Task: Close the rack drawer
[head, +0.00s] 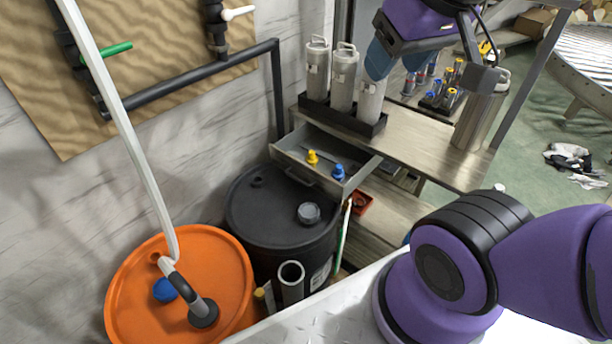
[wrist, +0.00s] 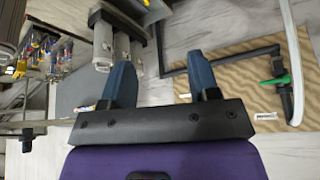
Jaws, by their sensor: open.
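The rack drawer (head: 355,178) is a grey open-topped tray pulled out from under the rack's top, jutting over the black drum. A yellow fitting (head: 312,157) and a blue fitting (head: 338,172) are inside it. A handle (head: 299,177) shows on its front. The rack (head: 432,150) has a pale flat top. My gripper (head: 378,62) is above the rack top, up and to the right of the drawer, overlapping the canisters in the head view. In the wrist view my gripper (wrist: 163,78) has its two blue fingers apart with nothing held between them.
Several pale canisters (head: 343,78) stand in a black holder on the rack top. A steel cylinder (head: 480,118) stands at its right end. A black drum (head: 270,210) is below the drawer, with an orange drum (head: 130,285) beside it. A pipe (head: 190,77) runs along the wall.

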